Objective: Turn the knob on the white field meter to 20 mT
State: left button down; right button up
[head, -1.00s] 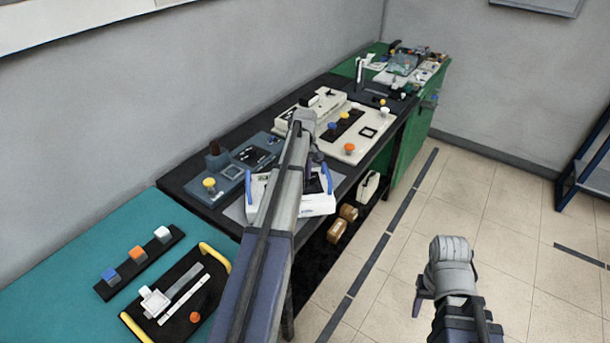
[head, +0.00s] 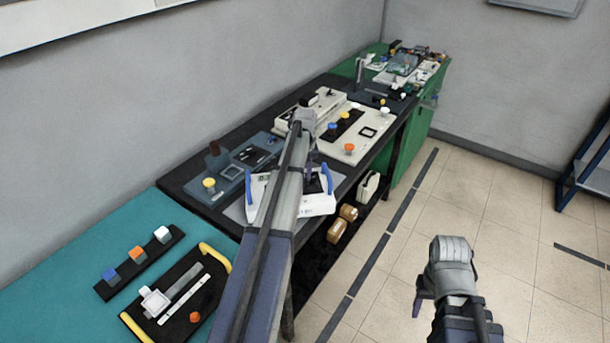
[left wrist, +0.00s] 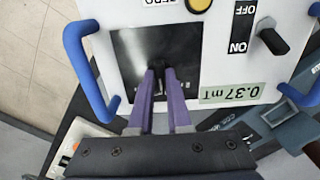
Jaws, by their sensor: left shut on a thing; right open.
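The white field meter (head: 316,207) with blue side handles stands on the dark bench, partly hidden behind my left arm in the head view. In the left wrist view the meter (left wrist: 205,60) appears upside down, and its green display (left wrist: 228,93) reads 0.37 mT. My left gripper (left wrist: 160,76) is shut on the small dark knob (left wrist: 158,66) in the meter's black panel (left wrist: 128,50). The knob's pointer and scale marks cannot be read. In the head view my left gripper (head: 312,172) is at the meter. My right gripper (head: 420,297) is open and empty over the floor.
The meter's ON/OFF switch (left wrist: 268,38) and yellow ZERO button (left wrist: 199,4) are near the knob. A blue-grey device (head: 228,172) stands left of the meter, and a cream panel (head: 360,150) with coloured knobs stands behind.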

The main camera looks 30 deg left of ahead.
aim_at(305, 178)
pick_arm(q)
jog(key=c, duration=0.9)
grip_release()
jog(key=shift+o, duration=0.2)
jog(key=shift+r, duration=0.1)
notch_tip(305, 178, up, 8)
jog(key=p, duration=0.8)
jog(key=shift+f, duration=0.2)
